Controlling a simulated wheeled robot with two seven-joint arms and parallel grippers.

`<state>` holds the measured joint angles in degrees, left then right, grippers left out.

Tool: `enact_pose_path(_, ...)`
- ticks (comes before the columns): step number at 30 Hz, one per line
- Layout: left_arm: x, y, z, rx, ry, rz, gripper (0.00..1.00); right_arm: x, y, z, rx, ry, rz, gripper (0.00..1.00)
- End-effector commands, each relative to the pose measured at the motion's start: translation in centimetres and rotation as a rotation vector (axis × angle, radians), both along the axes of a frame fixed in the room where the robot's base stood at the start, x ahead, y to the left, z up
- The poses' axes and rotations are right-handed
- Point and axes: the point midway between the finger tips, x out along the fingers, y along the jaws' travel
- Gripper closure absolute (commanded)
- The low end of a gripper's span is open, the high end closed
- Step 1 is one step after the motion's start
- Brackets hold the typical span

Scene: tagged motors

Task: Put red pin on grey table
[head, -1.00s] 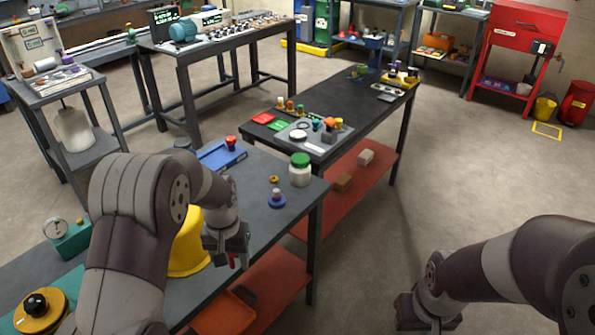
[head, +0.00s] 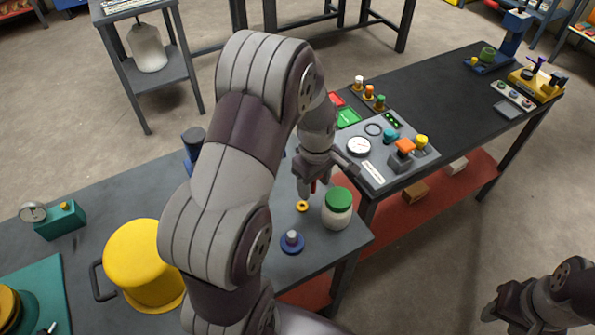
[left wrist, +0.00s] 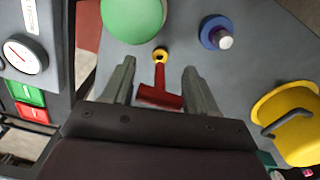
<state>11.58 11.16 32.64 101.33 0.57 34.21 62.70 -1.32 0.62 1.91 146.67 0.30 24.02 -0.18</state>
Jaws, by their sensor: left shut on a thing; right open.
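The red pin (left wrist: 160,84), with a T-shaped top, is between the fingers of my left gripper (left wrist: 158,92) in the left wrist view. My left gripper (head: 309,188) is shut on it, and only a little red (head: 313,187) shows in the head view. The gripper is low over the grey table (head: 258,208). A small yellow ring (head: 302,206) lies on the table just below the pin; whether they touch is unclear. My right gripper (head: 492,313) is open and empty at the lower right, over the floor.
A green-lidded jar (head: 337,209) stands right beside my left gripper. A blue disc with a pale peg (head: 292,241) and a yellow pot (head: 145,265) are on the grey table. A black table (head: 445,92) with a grey panel adjoins at the back right.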

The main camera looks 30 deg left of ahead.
Motion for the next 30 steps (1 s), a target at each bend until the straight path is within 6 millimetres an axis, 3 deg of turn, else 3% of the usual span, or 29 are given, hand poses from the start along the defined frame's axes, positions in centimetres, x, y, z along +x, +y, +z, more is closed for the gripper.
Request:
enact_pose_path(9, 2.2, 8.3, -5.1, -0.001, 0.003, 0.021, 0.72, 0.0, 0.0, 1.2, 0.0, 0.0, 0.0, 0.57)
enact_pose_path(12, 2.7, 9.9, -6.1, -0.001, 0.001, 0.017, 0.72, 0.0, 0.0, 1.3, 0.0, 0.0, 0.0, 0.57)
enact_pose_path(16, 2.9, 10.6, -7.3, -0.002, 0.003, 0.014, 0.72, 0.0, 0.0, 1.6, 0.0, 0.0, 0.0, 0.57)
enact_pose_path(21, 2.9, 10.6, -10.2, -0.002, 0.003, 0.013, 0.72, 0.0, 0.0, 2.1, 0.0, 0.0, 0.0, 0.57)
enact_pose_path(30, 2.9, 10.6, -10.8, 0.0, 0.0, 0.013, 0.72, 0.0, 0.0, 1.9, 0.0, 0.0, 0.0, 0.57)
